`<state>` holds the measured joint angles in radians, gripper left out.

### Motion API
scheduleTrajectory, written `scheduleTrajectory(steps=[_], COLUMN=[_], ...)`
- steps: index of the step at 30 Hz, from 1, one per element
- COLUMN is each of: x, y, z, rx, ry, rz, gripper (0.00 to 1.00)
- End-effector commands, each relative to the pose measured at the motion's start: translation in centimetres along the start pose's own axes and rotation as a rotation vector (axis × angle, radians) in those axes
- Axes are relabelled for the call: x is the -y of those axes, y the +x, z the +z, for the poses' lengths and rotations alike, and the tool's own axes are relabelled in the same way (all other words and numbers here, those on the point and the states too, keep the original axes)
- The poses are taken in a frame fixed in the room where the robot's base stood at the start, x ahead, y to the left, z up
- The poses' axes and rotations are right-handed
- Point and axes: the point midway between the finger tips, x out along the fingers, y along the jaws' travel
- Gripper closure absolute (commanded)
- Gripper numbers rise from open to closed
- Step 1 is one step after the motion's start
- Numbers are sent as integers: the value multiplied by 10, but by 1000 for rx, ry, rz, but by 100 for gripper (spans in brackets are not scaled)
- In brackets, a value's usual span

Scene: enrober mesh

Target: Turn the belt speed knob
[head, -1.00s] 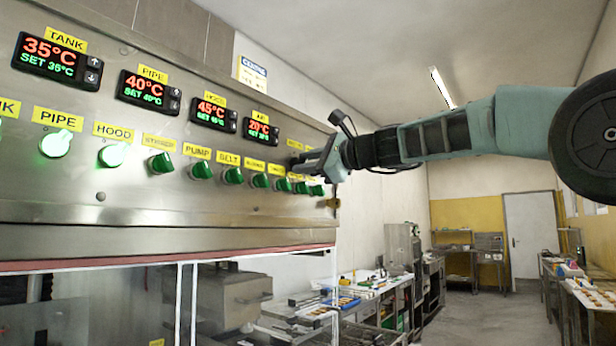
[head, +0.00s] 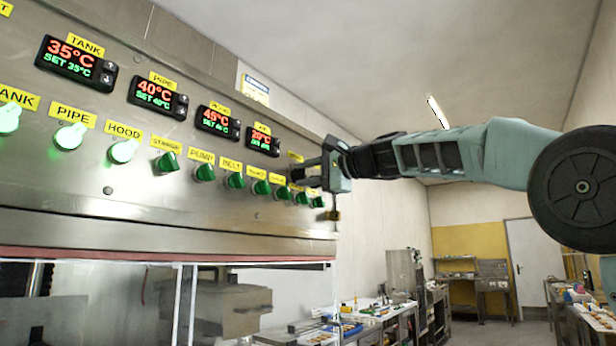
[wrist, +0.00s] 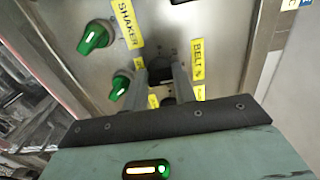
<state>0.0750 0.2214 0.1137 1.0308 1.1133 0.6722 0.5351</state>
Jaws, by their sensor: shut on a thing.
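The belt speed knob (wrist: 162,75) is a dark shape between my fingers in the wrist view, mostly hidden by them. The yellow "BELT %" label (wrist: 198,66) is just right of it. My gripper (wrist: 160,80) is shut on this knob, with one finger on each side. In the head view my gripper (head: 302,173) reaches the far right end of the steel control panel (head: 200,222), and the knob is hidden behind the fingers. The knob's turn angle cannot be read.
Green knobs (wrist: 95,37) sit close by, one beside the "SHAKER" label (wrist: 128,22). More green knobs (head: 204,173) line the panel below red-and-green displays (head: 158,95). A glazed enclosure is below the panel. Worktables (head: 375,322) stand behind; the aisle right of the panel is open.

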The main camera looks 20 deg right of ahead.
Motion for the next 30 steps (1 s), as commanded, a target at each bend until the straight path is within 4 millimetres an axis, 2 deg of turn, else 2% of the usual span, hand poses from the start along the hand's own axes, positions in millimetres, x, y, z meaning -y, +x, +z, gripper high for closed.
scheduleTrajectory(steps=[11,12,14,15,25,30], x=[3,3,3,2,1,-2], y=[0,0,0,0,-4,-27], z=[0,0,0,0,0,-1], rx=[-2,-2,-2,-2,-2,-5], ry=[-4,-4,-4,-4,-5,-7], rz=[-7,-7,-6,-6,-3,-3], gripper=[96,70,53,51,51,51])
